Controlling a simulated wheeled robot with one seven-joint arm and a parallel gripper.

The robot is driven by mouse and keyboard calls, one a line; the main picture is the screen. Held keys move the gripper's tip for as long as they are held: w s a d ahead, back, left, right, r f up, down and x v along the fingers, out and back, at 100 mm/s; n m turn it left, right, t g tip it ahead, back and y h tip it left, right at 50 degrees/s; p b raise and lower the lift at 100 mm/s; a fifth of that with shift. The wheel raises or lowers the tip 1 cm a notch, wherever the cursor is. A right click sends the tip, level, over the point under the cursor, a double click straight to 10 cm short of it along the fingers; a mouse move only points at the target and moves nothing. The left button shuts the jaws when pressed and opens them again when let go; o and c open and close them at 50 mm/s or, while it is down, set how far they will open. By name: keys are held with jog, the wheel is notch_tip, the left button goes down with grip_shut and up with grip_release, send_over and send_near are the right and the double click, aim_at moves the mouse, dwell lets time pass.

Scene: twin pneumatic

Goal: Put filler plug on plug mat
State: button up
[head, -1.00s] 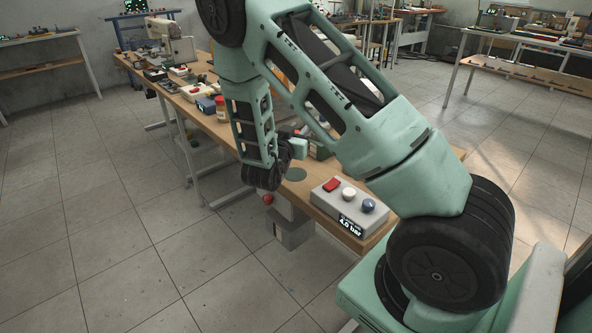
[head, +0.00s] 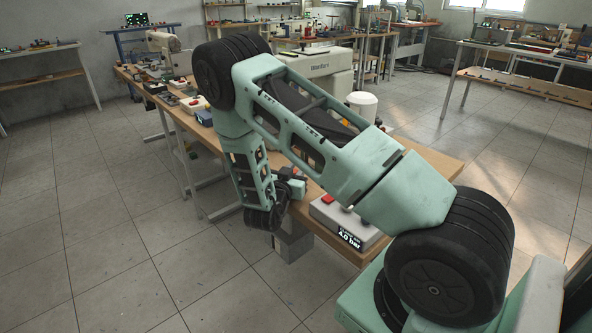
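My gripper (head: 292,186) is low over the near edge of the wooden table (head: 418,148), left of the grey control box. Its fingers are small, dark and partly covered by my wrist, so I cannot tell whether they are open or hold anything. I cannot make out the filler plug. The round green patch on the table that may be the plug mat is hidden behind my gripper and arm.
A grey control box (head: 345,224) with a red button and a "4.0 bar" display stands at the table's near end. A white-capped cylinder (head: 362,104) and a pale machine (head: 318,62) stand behind my arm. Small items line the table's far left part.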

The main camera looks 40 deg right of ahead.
jog(key=o, duration=1)
jog(key=shift+f, duration=0.1)
jog(key=shift+c, duration=0.2)
